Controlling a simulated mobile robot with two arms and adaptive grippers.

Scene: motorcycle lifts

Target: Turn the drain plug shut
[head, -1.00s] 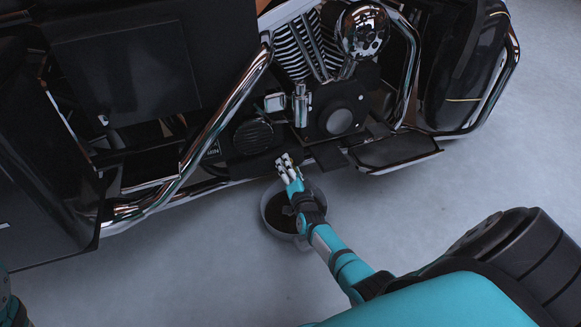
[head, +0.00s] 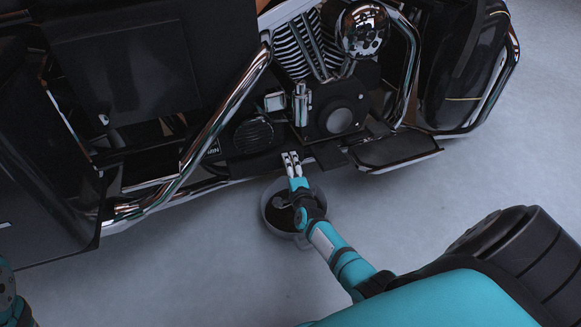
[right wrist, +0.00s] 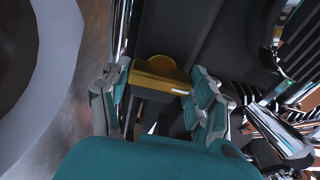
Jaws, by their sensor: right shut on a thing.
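The drain plug (right wrist: 163,72) shows in the right wrist view as a brass-yellow piece with a rounded top, between the fingers of my right gripper (right wrist: 158,84). The fingers are shut on it from both sides. In the head view my right gripper (head: 291,158) reaches up to the lower edge of the motorcycle (head: 215,125), beneath the engine (head: 338,118). The plug is hidden there by the fingers and the bike's underside. How far it is screwed in cannot be seen. My left gripper is out of view.
A round grey drain pan (head: 266,218) with dark contents stands on the floor under my right wrist. A chrome crash bar (head: 222,118) is left of the gripper, and a black footboard (head: 395,150) is to its right. The grey floor in front is mostly clear.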

